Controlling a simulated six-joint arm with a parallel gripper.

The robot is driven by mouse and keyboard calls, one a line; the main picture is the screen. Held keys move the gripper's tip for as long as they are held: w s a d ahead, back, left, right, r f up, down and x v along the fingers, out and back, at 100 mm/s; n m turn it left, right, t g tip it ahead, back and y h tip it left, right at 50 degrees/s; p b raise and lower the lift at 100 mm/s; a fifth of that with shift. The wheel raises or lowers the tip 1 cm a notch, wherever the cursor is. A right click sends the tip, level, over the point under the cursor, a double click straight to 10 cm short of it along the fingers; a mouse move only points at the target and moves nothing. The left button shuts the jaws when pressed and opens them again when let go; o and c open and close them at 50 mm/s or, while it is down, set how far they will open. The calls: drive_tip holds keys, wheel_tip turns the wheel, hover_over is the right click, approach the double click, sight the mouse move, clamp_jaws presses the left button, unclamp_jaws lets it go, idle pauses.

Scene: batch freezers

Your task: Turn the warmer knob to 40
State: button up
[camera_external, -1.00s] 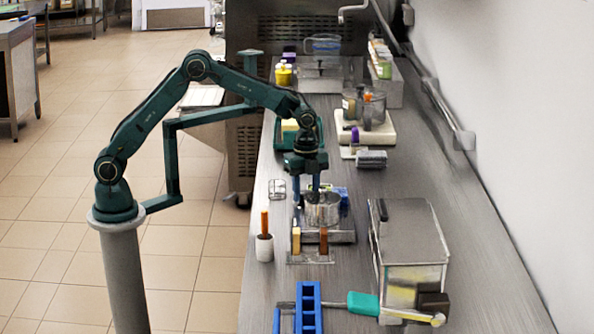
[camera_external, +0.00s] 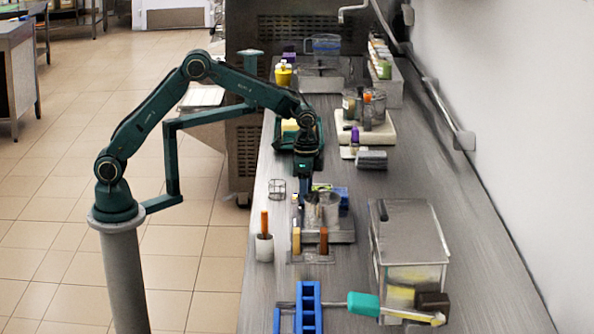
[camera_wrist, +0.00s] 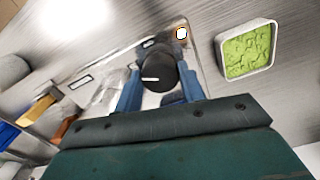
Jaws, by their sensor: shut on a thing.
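The warmer knob (camera_wrist: 160,72) is round and black with a short white pointer line, seen from above in the wrist view. My gripper (camera_wrist: 160,88) has one blue finger on each side of it and is shut on it. The pointer line lies roughly level across that picture. No scale numbers are readable around the knob. In the external view, my gripper (camera_external: 308,198) points down at the left side of the warmer (camera_external: 342,237), a low silver unit with a metal pot (camera_external: 329,208) on it. The knob is hidden there.
A square dish of green material (camera_wrist: 247,50) lies near the knob in the wrist view. A lidded metal box (camera_external: 410,232) stands right; a blue rack (camera_external: 309,308) is in front.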

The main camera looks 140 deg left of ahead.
drive_tip(key=n, duration=0.5)
drive_tip(key=shift+n, duration=0.3)
drive_tip(key=n, duration=0.5)
drive_tip(key=shift+n, duration=0.3)
drive_tip(key=o, duration=1)
drive_tip(key=shift+c, duration=0.2)
drive_tip(key=shift+r, duration=0.15)
wheel_tip(320, 180, up, 14)
drive_tip(key=shift+f, duration=0.2)
